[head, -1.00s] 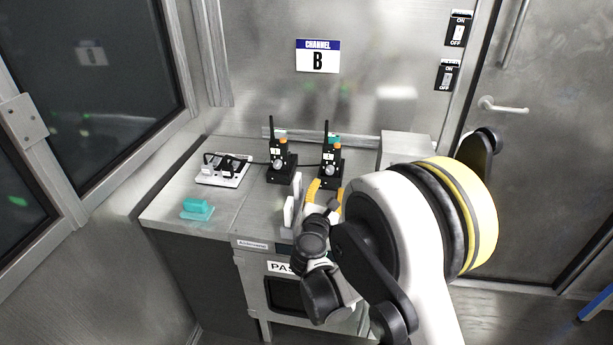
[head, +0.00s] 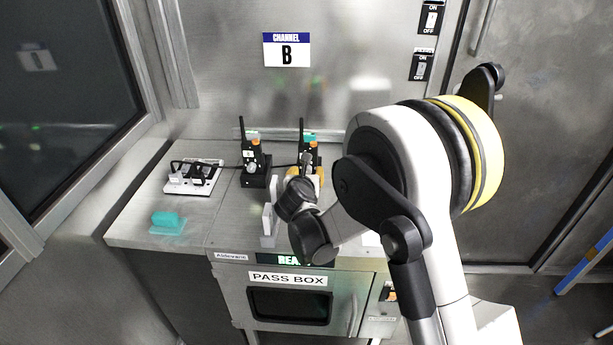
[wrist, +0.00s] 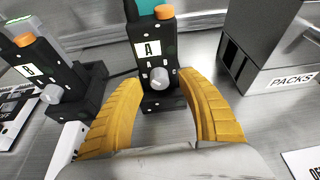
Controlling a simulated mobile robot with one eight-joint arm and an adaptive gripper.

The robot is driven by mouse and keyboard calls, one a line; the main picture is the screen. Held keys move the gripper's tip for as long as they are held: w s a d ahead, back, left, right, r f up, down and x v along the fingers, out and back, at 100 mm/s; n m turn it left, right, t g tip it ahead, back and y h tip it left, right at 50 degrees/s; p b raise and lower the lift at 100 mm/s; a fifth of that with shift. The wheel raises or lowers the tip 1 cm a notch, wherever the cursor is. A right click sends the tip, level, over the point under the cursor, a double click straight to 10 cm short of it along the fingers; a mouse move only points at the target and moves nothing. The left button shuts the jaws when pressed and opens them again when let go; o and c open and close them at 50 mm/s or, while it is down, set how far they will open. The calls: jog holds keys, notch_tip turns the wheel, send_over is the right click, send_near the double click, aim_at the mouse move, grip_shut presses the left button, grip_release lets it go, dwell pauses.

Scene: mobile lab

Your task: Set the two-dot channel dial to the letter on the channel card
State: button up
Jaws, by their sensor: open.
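The channel card (head: 287,50) on the back wall reads B. Two black radios stand upright on the bench: a left one (head: 250,160) and a right one (head: 309,152), partly hidden by my arm. In the wrist view, the right radio (wrist: 151,52) has a teal and orange top, a label reading A and a grey dial (wrist: 160,78). I cannot tell which has two dots. My gripper (wrist: 160,87) is open, its yellow fingers either side of the right radio's dial; contact is unclear.
A grey box labelled PACKS (wrist: 272,45) stands right of the right radio. The pass box (head: 290,300) is below the bench top.

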jog(key=shift+w+f, duration=0.1)
jog(key=shift+w, duration=0.3)
grip_shut()
jog(key=shift+d+m+y, duration=0.1)
jog(key=shift+m+y, duration=1.2)
jog(key=shift+m, duration=0.5)
